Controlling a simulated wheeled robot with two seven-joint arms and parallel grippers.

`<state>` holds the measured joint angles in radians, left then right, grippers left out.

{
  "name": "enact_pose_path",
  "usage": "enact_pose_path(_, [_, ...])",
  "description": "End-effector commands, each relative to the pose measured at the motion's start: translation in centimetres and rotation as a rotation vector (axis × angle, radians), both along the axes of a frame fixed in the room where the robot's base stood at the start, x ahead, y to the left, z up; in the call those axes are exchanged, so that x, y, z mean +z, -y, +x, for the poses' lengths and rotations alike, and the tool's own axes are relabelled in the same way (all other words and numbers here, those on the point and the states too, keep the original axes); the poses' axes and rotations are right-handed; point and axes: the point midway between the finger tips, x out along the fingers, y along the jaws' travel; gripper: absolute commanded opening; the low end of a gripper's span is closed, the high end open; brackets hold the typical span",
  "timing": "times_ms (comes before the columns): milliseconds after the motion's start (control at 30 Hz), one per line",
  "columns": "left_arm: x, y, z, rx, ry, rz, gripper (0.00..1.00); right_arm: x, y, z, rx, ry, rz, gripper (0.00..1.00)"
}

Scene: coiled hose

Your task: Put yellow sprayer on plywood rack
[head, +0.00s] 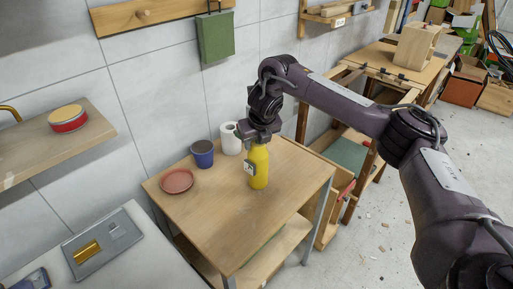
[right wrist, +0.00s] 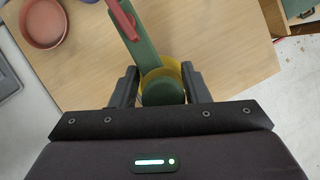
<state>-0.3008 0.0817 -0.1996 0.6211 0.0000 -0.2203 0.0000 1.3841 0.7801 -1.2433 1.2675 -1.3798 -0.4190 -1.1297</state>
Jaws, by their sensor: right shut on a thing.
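The yellow sprayer (head: 259,168) stands upright at the middle of the wooden table, with a small white label on its side. I cannot tell whether its base touches the top. My right gripper (head: 258,134) comes down from above and is shut on its upper part. In the right wrist view the sprayer (right wrist: 150,73) shows its yellow body, green head and red trigger between the fingers of the gripper (right wrist: 160,82). A light wooden wall rack (head: 326,18) with a small label is at the top; I cannot tell if it is the plywood rack. My left gripper is out of view.
On the table (head: 218,222) are a reddish dish (head: 176,181), a blue cup (head: 203,154) and a white roll (head: 230,139), left of the sprayer. A wall shelf (head: 62,143) holds a red tin (head: 68,119). A workbench (head: 385,62) stands behind my right arm.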

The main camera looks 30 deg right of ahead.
Motion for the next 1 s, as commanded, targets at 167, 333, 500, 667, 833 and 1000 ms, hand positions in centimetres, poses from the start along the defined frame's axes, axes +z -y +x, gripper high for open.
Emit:
enact_pose_path(167, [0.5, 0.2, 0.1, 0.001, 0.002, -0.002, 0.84, -2.2, 0.0, 0.0, 0.000, 0.000, 0.000, 0.00])
enact_pose_path(333, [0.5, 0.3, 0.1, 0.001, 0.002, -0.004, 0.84, -2.4, 0.0, 0.1, 0.000, 0.003, 0.001, 0.00])
enact_pose_path(500, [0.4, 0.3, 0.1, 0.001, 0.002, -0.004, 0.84, -2.6, 0.0, 0.1, 0.000, 0.002, 0.001, 0.00])
enact_pose_path(667, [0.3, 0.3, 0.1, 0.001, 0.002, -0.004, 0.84, -2.8, 0.0, 0.0, 0.000, 0.000, 0.000, 0.55])
enact_pose_path(833, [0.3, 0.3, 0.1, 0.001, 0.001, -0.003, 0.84, -2.8, 0.0, 0.0, 0.000, 0.000, 0.000, 0.64])
enact_pose_path(1000, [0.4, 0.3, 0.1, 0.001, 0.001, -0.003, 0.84, -2.7, 0.0, 0.0, 0.000, 0.000, 0.001, 0.64])
